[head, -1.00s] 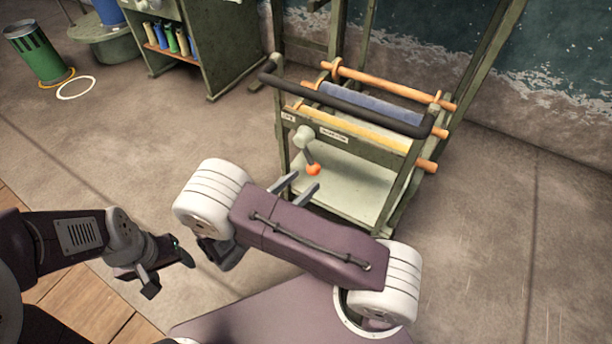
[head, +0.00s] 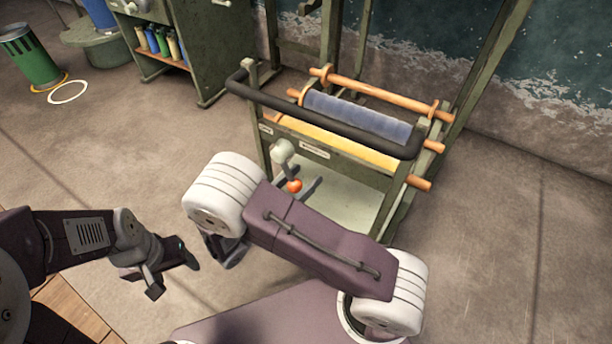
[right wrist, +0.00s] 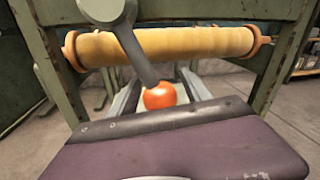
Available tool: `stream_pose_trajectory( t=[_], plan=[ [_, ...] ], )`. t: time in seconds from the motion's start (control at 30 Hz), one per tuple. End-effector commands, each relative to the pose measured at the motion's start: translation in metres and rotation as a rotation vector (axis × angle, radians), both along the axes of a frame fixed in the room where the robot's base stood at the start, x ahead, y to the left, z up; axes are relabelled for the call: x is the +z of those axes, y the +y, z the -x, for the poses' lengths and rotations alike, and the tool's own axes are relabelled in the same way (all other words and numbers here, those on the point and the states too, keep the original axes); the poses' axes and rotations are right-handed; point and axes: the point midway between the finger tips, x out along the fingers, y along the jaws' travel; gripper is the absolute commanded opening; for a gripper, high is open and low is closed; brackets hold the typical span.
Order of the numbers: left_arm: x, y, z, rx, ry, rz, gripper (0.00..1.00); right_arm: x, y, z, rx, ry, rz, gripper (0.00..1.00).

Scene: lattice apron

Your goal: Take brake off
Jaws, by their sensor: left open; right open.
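The brake lever is a grey arm with an orange ball knob (head: 294,186) at its lower end. Its round pale hub (head: 283,151) sits on the front of the green wheeled frame (head: 345,168). My right gripper (head: 297,180) is open, with its fingers on either side of the knob. In the right wrist view the knob (right wrist: 160,96) hangs between the two fingers (right wrist: 160,92); I cannot tell whether either touches it. My left gripper (head: 175,278) is open and empty at the lower left, well away from the lever.
A black handlebar (head: 320,118) runs across the frame above the lever. Blue (head: 357,116) and yellow (head: 335,137) rolls lie behind it. A green bin (head: 30,55) and a shelf cabinet (head: 215,45) stand at the back left. The floor at right is clear.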

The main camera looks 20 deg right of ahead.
Motion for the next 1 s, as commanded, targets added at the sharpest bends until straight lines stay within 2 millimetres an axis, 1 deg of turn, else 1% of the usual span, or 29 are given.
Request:
stream_pose_trajectory(
  t=[0.03,0.23,0.27,1.0],
  plan=[
    [0.0002,0.0,0.0,0.0,0.0,0.0,0.66,0.0,0.0,0.0001,0.0,0.0,0.0,0.57],
    [0.0001,0.0,0.0,0.0,0.0,0.0,0.66,-0.0001,-0.0001,0.0001,0.0,0.0,0.0,0.01],
    [0.0001,0.0,0.0,0.0,0.0,0.0,0.66,-0.0001,-0.0001,0.0001,0.0,0.0,0.0,0.0],
    [0.0,0.0,0.0,0.0,0.0,0.0,0.66,-0.0006,-0.0001,0.0003,0.0,0.001,0.0,0.0]
  ],
)
